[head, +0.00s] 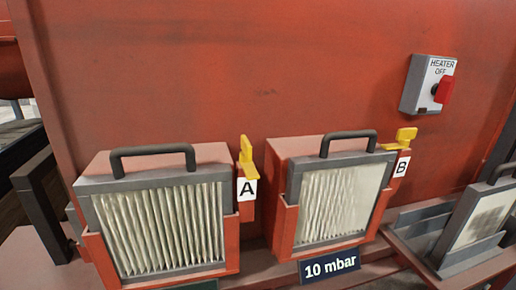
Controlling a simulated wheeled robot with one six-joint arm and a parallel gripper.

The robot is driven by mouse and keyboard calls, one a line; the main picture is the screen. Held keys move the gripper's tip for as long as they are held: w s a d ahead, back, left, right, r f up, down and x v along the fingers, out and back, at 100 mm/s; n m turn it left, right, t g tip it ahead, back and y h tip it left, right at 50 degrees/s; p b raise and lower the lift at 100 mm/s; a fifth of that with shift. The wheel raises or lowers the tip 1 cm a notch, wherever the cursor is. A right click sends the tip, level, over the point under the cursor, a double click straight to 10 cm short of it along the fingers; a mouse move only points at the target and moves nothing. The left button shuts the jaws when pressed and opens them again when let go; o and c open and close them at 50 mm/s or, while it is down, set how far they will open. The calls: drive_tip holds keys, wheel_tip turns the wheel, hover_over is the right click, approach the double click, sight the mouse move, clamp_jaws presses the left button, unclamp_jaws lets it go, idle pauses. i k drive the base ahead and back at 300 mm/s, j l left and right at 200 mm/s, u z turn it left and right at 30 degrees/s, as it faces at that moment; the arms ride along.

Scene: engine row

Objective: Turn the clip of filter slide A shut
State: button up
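Filter slide A (160,228) is a grey frame with pleated cream filter and a dark handle on top. It sits in a red holder (231,243) at the lower left. Its yellow clip (246,152) is at the holder's upper right, above the white "A" label (247,189). The clip's narrow tab points upward. Filter slide B (332,203) sits to the right in a similar holder. Its yellow clip (405,135) looks turned differently, with a wider top above the "B" label. My gripper is not in view, and nothing visible touches either clip.
A grey heater box (425,84) with a red knob (444,90) is on the red wall at the upper right. A "10 mbar" sign (330,266) is below slide B. Another filter (484,218) leans in a grey tray at the right. A dark post (42,208) stands at the left.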

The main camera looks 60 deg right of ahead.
sight(250, 172)
drive_tip(key=z, duration=1.15)
